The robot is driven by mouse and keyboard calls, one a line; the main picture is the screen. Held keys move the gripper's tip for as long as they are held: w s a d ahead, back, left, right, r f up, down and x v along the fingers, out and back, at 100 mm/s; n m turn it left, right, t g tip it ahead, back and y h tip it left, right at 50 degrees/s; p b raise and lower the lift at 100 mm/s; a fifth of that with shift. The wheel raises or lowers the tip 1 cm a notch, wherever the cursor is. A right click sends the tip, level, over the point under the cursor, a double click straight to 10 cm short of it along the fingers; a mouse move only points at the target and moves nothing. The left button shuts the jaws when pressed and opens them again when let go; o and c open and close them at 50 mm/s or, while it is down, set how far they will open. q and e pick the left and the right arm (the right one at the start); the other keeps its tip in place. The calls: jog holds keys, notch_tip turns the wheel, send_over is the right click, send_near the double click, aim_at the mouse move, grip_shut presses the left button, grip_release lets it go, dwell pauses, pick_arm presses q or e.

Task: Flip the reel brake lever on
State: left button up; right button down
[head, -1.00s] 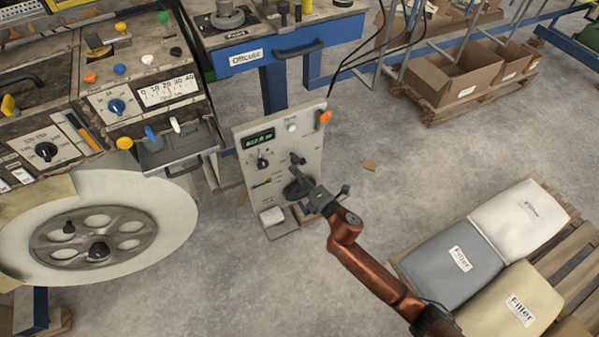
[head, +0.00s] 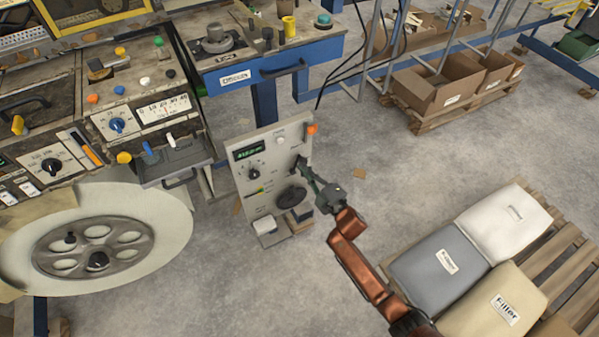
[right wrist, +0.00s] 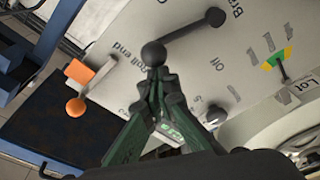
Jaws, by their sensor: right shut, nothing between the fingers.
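The grey control panel (head: 268,150) stands upright in the middle of the head view. A dark lever with a ball knob (right wrist: 153,53) is on its face, and its bar (right wrist: 190,33) runs to a round pivot. Lettering beside it is only partly readable, including "Off". My right gripper (right wrist: 157,82) is shut and empty, with its fingertips right at the ball knob; I cannot tell whether they touch. In the head view my right gripper (head: 312,180) reaches the panel's right side and partly hides the lever. My left gripper is not in view.
A large reel (head: 95,250) is at left. Filler bags (head: 448,262) lie on a pallet at lower right.

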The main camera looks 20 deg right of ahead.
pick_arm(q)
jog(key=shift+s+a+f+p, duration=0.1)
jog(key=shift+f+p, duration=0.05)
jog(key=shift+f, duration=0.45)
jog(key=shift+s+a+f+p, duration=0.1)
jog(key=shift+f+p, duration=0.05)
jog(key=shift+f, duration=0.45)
pick_arm(e)
jog(key=shift+w+d+f+m, duration=0.1)
jog(key=shift+d+f+m, duration=0.1)
jog(key=shift+d+m, duration=0.65)
jog(key=shift+w+d+f+m, duration=0.15)
jog(key=shift+d+m, duration=0.35)
jog(key=shift+m, duration=0.55)
jog(key=shift+s+f+t+h, duration=0.1)
jog(key=shift+t+h, duration=0.2)
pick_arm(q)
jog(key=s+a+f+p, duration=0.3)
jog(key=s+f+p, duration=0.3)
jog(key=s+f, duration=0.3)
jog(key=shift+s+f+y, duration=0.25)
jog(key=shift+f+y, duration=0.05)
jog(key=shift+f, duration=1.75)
pick_arm(e)
jog(key=s+r, duration=0.1)
jog(key=s, duration=1)
jog(key=shift+s+r, duration=0.25)
